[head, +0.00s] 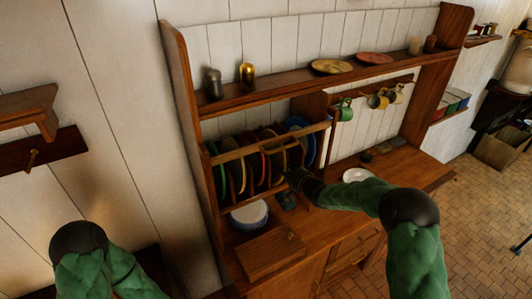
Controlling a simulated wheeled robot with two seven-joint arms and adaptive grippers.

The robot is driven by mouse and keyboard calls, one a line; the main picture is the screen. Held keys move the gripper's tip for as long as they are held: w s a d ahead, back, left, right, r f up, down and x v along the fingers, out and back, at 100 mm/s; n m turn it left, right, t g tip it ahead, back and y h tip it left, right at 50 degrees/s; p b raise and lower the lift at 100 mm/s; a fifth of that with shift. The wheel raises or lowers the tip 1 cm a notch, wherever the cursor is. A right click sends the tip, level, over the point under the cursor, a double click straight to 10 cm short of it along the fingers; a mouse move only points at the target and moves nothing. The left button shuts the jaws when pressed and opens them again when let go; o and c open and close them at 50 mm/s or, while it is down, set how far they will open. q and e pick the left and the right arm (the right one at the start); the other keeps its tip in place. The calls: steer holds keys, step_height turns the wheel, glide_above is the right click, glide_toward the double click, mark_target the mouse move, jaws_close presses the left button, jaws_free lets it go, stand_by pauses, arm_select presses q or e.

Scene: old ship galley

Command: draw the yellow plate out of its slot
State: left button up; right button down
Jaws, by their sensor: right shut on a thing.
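Several coloured plates stand on edge in a wooden plate rack (232,155) in the dresser, among them green, red and blue ones. A yellow plate (277,167) stands in its slot toward the right of the row, behind the rack's front bar. My right gripper (289,174) is at the front of the rack by this plate. It is shut, apparently on the yellow plate's near edge; the fingers are small and dark, and the contact is partly hidden. Of my left arm only a part shows at the lower left; its gripper is out of view.
White bowls or plates (249,213) are stacked below the rack, beside a wooden board (270,254). A white dish (357,175) lies on the counter near my right forearm. Mugs (378,100) hang at right. A shelf (290,88) with shakers and plates runs above the rack.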

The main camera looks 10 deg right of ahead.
steer(key=shift+r, duration=0.4)
steer(key=shift+r, duration=0.35)
steer(key=shift+r+p, duration=0.5)
steer(key=shift+r, duration=0.05)
steer(key=shift+f+b+v, duration=0.1)
steer(key=shift+f+v, duration=0.1)
steer(key=shift+v, duration=0.7)
steer(key=shift+f+b+v, duration=0.1)
steer(key=shift+f+v, duration=0.1)
steer(key=shift+v, duration=0.7)
steer(key=shift+f+b+v, duration=0.1)
steer(key=shift+f+v, duration=0.05)
steer(key=shift+v, duration=0.75)
steer(key=f+v, duration=0.1)
steer(key=v, duration=0.7)
steer(key=s+f+v, duration=0.1)
steer(key=f+v, duration=0.1)
steer(key=v, duration=0.6)
steer(key=shift+s+a+f, duration=0.15)
steer(key=shift+f, duration=0.2)
